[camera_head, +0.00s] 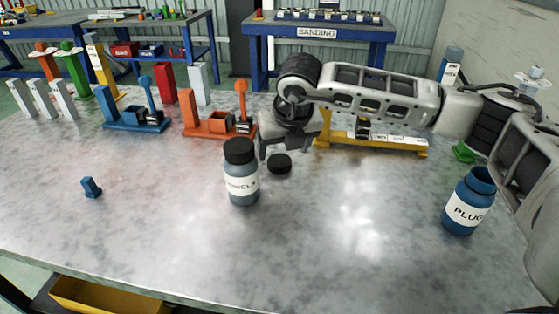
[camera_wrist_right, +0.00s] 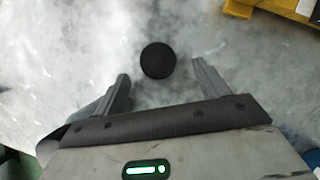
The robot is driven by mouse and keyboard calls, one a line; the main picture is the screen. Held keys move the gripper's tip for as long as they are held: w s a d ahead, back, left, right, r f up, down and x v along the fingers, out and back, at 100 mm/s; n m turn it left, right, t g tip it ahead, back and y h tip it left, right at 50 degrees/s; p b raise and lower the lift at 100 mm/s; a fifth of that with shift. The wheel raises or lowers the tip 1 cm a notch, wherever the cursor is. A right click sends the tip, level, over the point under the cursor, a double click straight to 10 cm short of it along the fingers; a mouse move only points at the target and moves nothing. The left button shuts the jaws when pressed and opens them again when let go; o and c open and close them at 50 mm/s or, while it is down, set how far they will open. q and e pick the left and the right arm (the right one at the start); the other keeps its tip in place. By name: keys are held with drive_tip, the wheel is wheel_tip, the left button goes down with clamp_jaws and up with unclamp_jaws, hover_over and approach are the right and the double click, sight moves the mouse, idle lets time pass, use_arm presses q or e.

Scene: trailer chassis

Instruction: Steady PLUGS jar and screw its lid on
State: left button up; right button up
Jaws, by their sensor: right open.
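The PLUGS jar (camera_head: 466,204) is a blue jar with a white label. It stands upright and open, without a lid, at the right of the table. A black round lid (camera_head: 279,163) lies flat on the table near the middle; it also shows in the right wrist view (camera_wrist_right: 158,60). My right gripper (camera_head: 288,148) is open and empty above and just behind the lid. In the right wrist view its two fingers (camera_wrist_right: 162,82) are spread, with the lid ahead of the gap between them. My left gripper is not in view.
A second jar (camera_head: 241,178) with a black lid on stands left of the loose lid, close to my right gripper. A small blue part (camera_head: 91,187) lies at the left. Orange (camera_head: 205,131), blue and yellow (camera_head: 385,145) fixtures line the back. The front middle is clear.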

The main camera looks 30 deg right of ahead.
sight(280, 160)
drive_tip(key=x, duration=0.3)
drive_tip(key=shift+w+a+f, duration=0.15)
drive_tip(key=shift+f, duration=0.3)
drive_tip(key=shift+c, duration=0.3)
drive_tip(key=c, duration=1)
